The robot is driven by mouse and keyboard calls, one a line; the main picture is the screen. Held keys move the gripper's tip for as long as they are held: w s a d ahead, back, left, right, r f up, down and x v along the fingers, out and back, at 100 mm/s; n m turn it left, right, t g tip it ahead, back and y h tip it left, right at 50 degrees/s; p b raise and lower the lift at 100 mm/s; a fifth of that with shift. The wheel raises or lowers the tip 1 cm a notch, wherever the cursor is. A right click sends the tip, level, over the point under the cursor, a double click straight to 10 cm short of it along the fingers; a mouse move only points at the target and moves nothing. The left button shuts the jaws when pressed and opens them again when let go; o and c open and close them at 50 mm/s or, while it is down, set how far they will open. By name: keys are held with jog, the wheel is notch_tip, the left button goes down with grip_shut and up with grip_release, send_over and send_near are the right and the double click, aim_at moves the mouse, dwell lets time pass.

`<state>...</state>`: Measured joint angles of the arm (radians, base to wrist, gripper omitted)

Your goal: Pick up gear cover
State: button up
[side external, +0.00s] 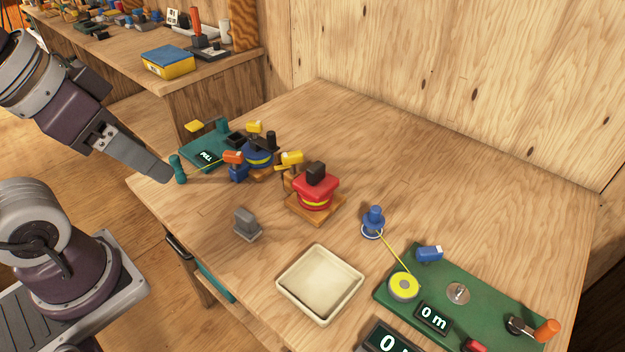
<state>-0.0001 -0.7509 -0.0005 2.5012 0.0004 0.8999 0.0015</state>
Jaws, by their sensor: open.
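A red cover-like piece with a black block on top (316,183) sits over a yellow-banded part on a small wooden base (318,213) near the middle of the table. It looks like the gear cover, but I cannot be certain. My gripper (165,172) is open at the left edge of the table, tilted down and well to the left of the red piece. No object shows between its fingers, which overlap in this view. The gripper tip is close to a small teal upright piece (178,168).
A teal station (206,150) and a blue reel (257,153) stand behind left. A grey block (247,224) and empty cream tray (320,284) are in front. A blue spool (373,220) runs yellow line to a green board (470,302) at right. The table's back right is clear.

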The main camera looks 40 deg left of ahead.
dwell(0.4)
jog(key=shift+c, duration=1)
